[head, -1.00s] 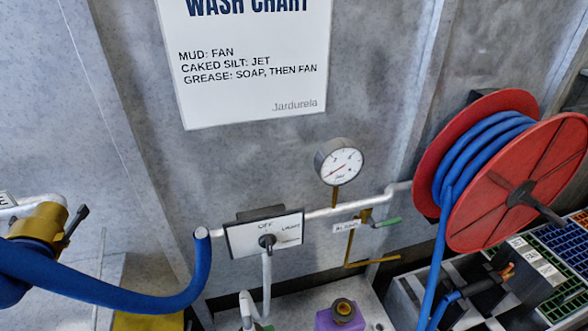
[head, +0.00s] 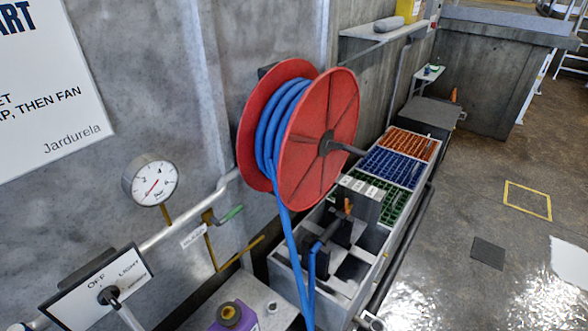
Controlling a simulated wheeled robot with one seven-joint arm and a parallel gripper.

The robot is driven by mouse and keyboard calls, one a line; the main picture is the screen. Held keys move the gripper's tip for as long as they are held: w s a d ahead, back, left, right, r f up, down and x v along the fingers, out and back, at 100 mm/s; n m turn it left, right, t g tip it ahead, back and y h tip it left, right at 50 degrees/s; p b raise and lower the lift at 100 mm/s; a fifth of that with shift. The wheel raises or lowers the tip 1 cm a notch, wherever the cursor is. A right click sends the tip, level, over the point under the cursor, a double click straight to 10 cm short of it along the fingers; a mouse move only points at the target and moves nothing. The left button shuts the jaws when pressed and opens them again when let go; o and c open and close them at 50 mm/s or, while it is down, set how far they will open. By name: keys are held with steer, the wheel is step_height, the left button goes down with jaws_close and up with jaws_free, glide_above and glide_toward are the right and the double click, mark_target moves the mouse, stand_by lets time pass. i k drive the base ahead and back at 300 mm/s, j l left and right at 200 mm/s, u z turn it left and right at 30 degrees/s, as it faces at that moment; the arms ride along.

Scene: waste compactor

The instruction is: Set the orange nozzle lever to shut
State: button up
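The hose nozzle (head: 331,231) rests in a bin below the reel, at the end of the blue hose. A small orange lever (head: 347,205) stands at its upper end, beside a dark block (head: 362,203) with white labels on top. The labels are too small to read, and I cannot tell which one the lever points at. My gripper is not in view.
A red hose reel (head: 318,140) with blue hose and a crank stands out from the wall. Colored grates (head: 397,165) lie behind.

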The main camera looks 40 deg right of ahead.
mark_target(344, 208)
steer(key=k+l, duration=0.1)
steer(key=l, duration=2.5)
steer(key=i+u, duration=0.05)
